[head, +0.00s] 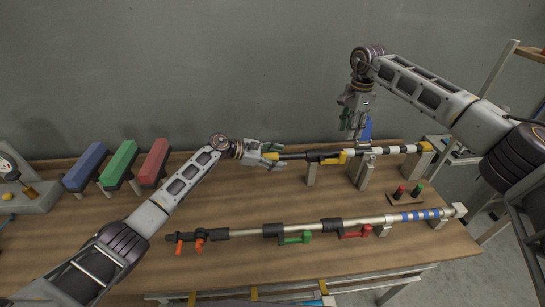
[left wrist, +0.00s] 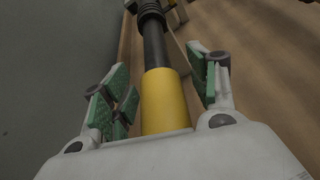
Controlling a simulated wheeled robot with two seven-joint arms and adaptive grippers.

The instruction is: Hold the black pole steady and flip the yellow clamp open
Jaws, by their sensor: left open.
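The black pole (head: 292,156) lies across stands at the back of the table, with a yellow left end and a black-and-white banded right part. The yellow clamp (head: 342,157) is near its middle; its exact lever position is too small to tell. My left gripper (head: 272,156) is open at the pole's yellow end. In the left wrist view, the yellow end (left wrist: 165,100) lies between the spread green-padded fingers of my left gripper (left wrist: 160,95), with gaps on both sides. My right gripper (head: 353,122) points down above and behind the pole, apart from it; its finger gap is unclear.
A second pole (head: 255,231) with orange, green and red handles lies in front. Blue, green and red blocks (head: 120,163) stand at the left. A blue piece (head: 366,130) is beside my right gripper.

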